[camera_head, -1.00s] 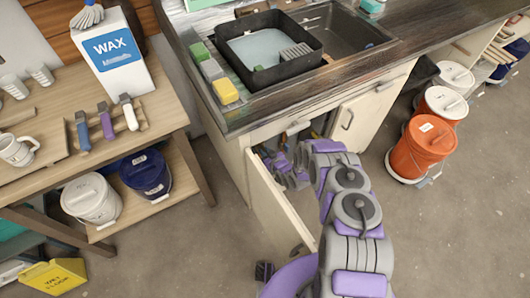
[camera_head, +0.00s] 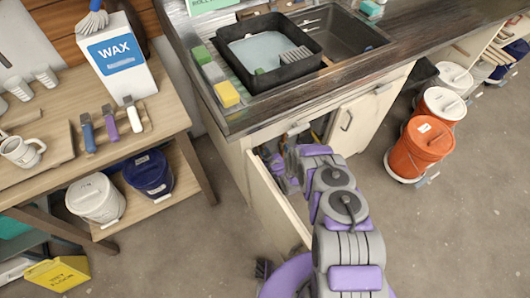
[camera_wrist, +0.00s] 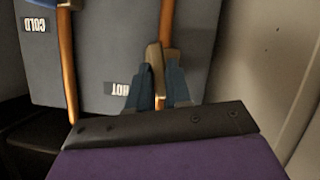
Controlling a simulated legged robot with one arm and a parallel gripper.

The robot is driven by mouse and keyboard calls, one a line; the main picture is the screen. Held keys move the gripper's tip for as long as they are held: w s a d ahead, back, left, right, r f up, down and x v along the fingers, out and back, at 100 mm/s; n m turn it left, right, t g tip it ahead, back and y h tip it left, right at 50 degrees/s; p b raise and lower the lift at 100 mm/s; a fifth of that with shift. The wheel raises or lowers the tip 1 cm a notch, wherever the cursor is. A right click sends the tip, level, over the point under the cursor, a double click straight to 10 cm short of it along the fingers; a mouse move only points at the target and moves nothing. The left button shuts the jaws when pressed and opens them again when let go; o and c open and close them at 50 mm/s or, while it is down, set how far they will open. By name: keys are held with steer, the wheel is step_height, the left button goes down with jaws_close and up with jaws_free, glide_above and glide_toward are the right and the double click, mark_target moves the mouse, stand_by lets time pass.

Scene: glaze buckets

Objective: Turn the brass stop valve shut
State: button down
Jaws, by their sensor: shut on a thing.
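The wrist view shows a tan, brass-coloured lever (camera_wrist: 154,58) in front of the right copper pipe (camera_wrist: 168,30). I take it to be the stop valve's handle. My gripper (camera_wrist: 157,88) is shut on it, with a dark teal finger on either side. The valve's body is mostly hidden behind the fingers. An upside-down HOT label (camera_wrist: 122,88) is just left of the fingers. In the head view my arm reaches into the open cabinet (camera_head: 275,200) under the sink, and the fingers are hidden there.
A left copper pipe (camera_wrist: 68,70) runs by an upside-down COLD label (camera_wrist: 35,24). A pale cabinet wall (camera_wrist: 265,60) is close on the right. The open cabinet door and counter (camera_head: 240,120) edge border my arm. An orange bucket (camera_head: 420,148) stands right; floor between is clear.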

steer(key=c, duration=1.1)
jaws_free()
steer(key=shift+c, duration=0.2)
steer(key=p+v, duration=0.2)
steer(key=v, duration=1)
steer(key=shift+p, duration=0.3)
steer(key=shift+f, duration=0.15)
steer(key=shift+c, duration=0.3)
